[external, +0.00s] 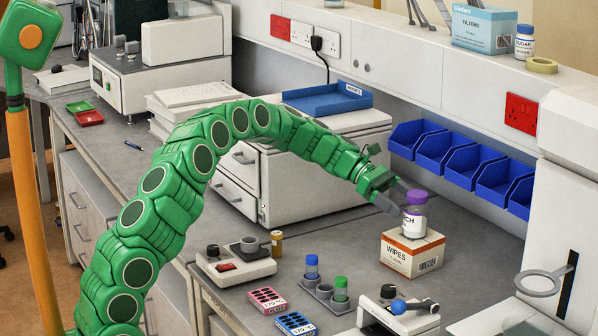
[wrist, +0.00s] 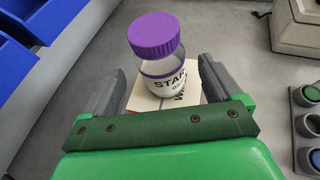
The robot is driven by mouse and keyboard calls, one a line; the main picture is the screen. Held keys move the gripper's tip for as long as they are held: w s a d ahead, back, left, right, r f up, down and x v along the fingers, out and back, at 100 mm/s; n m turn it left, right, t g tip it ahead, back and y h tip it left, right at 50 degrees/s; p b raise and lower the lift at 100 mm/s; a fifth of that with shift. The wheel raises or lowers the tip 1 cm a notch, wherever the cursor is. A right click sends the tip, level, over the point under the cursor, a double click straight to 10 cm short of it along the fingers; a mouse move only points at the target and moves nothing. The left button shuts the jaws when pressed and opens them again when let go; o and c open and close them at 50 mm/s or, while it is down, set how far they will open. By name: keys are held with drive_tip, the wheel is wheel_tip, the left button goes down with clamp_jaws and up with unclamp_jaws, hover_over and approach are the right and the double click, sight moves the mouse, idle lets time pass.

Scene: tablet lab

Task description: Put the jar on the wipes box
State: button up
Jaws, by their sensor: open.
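The jar (external: 414,222) has a purple lid and a white label that reads as starch. It stands upright on top of the wipes box (external: 408,257), a white and brown carton on the bench. My gripper (external: 393,200) is open at the jar's left side in the external view. In the wrist view the jar (wrist: 163,68) is between the two grey fingers of my gripper (wrist: 162,68), with gaps visible beside it. The pale top of the wipes box (wrist: 142,102) shows below the jar. The jar's base is partly hidden behind its own body in the wrist view.
Blue bins (external: 463,168) hang on the wall behind the box. A grey tube holder (external: 325,295) and a white device (external: 235,265) stand to the front left. A tall white instrument (external: 570,190) is at the right. Some bare bench lies around the box.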

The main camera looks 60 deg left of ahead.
drive_tip(key=v, duration=0.4)
drive_tip(key=shift+a, duration=0.1)
